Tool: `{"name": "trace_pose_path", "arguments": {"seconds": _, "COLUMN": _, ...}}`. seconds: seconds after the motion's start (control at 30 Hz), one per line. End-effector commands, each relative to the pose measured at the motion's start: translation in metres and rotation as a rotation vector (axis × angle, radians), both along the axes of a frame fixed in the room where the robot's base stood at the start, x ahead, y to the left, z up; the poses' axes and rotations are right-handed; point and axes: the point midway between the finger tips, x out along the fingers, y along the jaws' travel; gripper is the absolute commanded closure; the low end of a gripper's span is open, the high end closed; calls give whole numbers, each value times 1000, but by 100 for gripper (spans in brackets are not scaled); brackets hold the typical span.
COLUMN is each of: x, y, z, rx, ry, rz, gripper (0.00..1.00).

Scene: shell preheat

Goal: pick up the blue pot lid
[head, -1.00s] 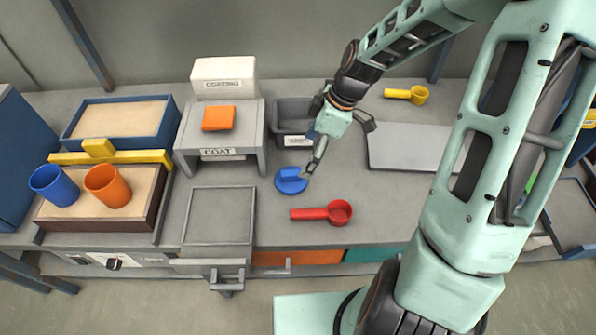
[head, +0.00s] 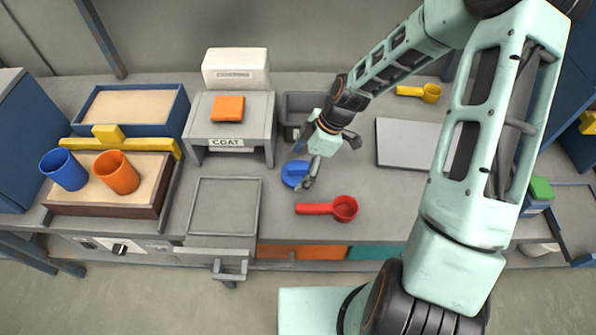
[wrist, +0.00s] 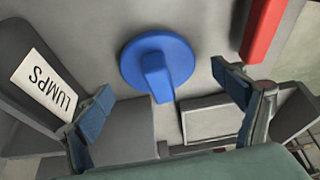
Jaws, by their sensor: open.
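My gripper (head: 332,160) is above the counter just right of the lid in the head view, and one finger overlaps the lid's edge there. The fingers (wrist: 166,103) are wide apart and empty in the wrist view.
A red scoop (head: 345,208) lies close to the lid. A dark bin (head: 297,105), labelled LUMPS in the wrist view, stands behind it. The COAT stand (head: 228,130) with an orange block (head: 228,107) is left. A grey plate (head: 408,143) and yellow scoop (head: 430,93) are right.

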Motion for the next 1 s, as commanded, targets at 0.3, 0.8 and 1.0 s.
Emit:
{"name": "trace_pose_path", "arguments": {"seconds": 0.3, "x": 0, "y": 4, "z": -10, "rx": 0, "ry": -2, "rz": -1, "gripper": 12}}
{"name": "trace_pose_path", "arguments": {"seconds": 0.8, "x": 0, "y": 4, "z": -9, "rx": 0, "ry": -2, "rz": -1, "gripper": 58}}
{"name": "trace_pose_path", "arguments": {"seconds": 1.0, "x": 0, "y": 4, "z": -9, "rx": 0, "ry": -2, "rz": -1, "gripper": 58}}
